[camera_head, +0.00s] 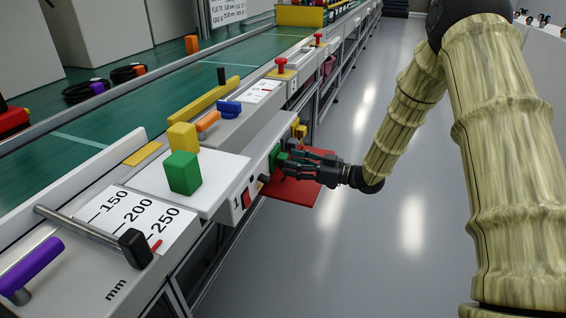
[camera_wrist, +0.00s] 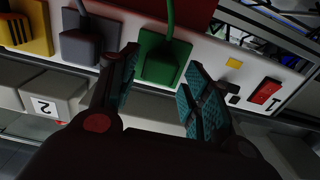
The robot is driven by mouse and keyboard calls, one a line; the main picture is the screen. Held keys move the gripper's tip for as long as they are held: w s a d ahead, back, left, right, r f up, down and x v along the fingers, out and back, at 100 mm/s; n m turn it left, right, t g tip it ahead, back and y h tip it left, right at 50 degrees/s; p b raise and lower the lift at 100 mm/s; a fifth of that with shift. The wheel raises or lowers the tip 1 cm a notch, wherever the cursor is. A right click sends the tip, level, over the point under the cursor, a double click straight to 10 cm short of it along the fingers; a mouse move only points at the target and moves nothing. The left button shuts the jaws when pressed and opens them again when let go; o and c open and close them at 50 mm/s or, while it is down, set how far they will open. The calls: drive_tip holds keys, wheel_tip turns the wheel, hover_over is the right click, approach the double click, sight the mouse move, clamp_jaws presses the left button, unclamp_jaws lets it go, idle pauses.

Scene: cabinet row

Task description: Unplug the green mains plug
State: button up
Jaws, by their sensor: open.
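The green mains plug (camera_head: 275,156) sits on the front face of the bench panel in the head view. In the wrist view the green plug (camera_wrist: 161,58) is upright against the white panel, with a green cable rising from it. My gripper (camera_head: 287,161) reaches the panel from the right in the head view. In the wrist view my gripper (camera_wrist: 162,64) is open, with one finger to the left and one to the right of the green plug. Both fingertips lie close to its sides; I cannot tell whether they touch it.
A grey plug (camera_wrist: 90,42) and a yellow plug (camera_wrist: 27,35) sit left of the green one in the wrist view. A red switch (camera_wrist: 265,91) is to the right. A red plate (camera_head: 290,194) lies below my gripper. The floor (camera_head: 390,230) beside the bench is clear.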

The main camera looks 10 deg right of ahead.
drive_tip(key=shift+x, duration=0.95)
drive_tip(key=shift+r, duration=0.1)
drive_tip(key=c, duration=1)
drive_tip(key=shift+o, duration=0.2)
drive_tip(key=shift+d+p, duration=0.1)
drive_tip(key=shift+p, duration=0.2)
drive_tip(key=shift+s+d, duration=0.1)
drive_tip(key=shift+p+v, duration=1.15)
drive_tip(key=shift+v, duration=1.55)
drive_tip(key=shift+s, duration=0.1)
